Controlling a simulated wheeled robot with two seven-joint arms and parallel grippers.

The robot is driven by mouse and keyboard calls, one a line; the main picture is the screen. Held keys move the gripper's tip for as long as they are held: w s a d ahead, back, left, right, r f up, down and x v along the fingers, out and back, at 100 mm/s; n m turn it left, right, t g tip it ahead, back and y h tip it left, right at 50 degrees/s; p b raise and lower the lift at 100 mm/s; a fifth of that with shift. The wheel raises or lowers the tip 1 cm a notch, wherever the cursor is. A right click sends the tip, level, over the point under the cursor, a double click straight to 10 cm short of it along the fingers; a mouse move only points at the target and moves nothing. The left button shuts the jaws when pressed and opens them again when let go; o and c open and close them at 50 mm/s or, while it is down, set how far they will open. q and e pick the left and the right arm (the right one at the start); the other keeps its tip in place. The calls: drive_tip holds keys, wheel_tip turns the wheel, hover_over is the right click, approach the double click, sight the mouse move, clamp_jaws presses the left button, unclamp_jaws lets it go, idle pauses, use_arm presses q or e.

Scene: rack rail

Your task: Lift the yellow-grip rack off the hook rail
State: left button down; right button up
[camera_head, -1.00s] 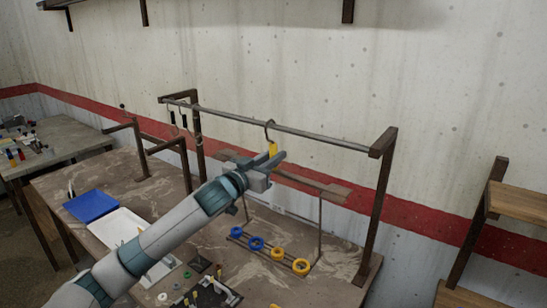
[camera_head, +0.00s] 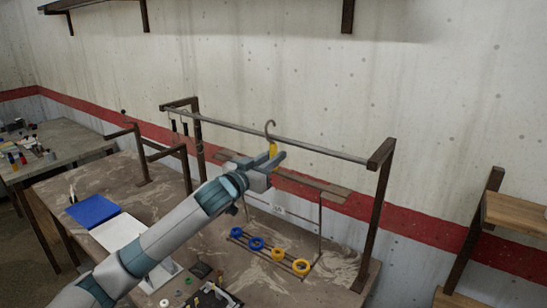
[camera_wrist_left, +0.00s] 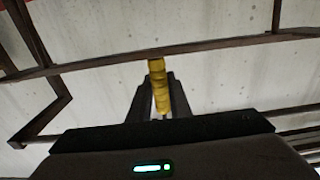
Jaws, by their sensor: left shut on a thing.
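My left gripper (camera_head: 276,161) is shut on the yellow grip, which also shows between the fingers in the left wrist view (camera_wrist_left: 159,88). The hook's top stands clearly above the hook rail (camera_head: 325,149) in the head view; whether it is fully free in depth, I cannot tell. My left arm hides part of the bar. My right gripper is out of view.
The rail runs between brown posts (camera_head: 374,220) on the workbench. A blue tray (camera_head: 93,209), a white tray and small parts lie on the bench. A wooden shelf (camera_head: 515,215) stands at right.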

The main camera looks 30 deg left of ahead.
use_arm(q)
drive_tip(key=shift+s+r, duration=0.1)
drive_tip(key=shift+r, duration=0.1)
drive_tip(key=s, duration=0.8)
drive_tip(key=shift+s+a, duration=0.35)
drive_tip(key=shift+s, duration=0.05)
idle(0.7)
idle(0.3)
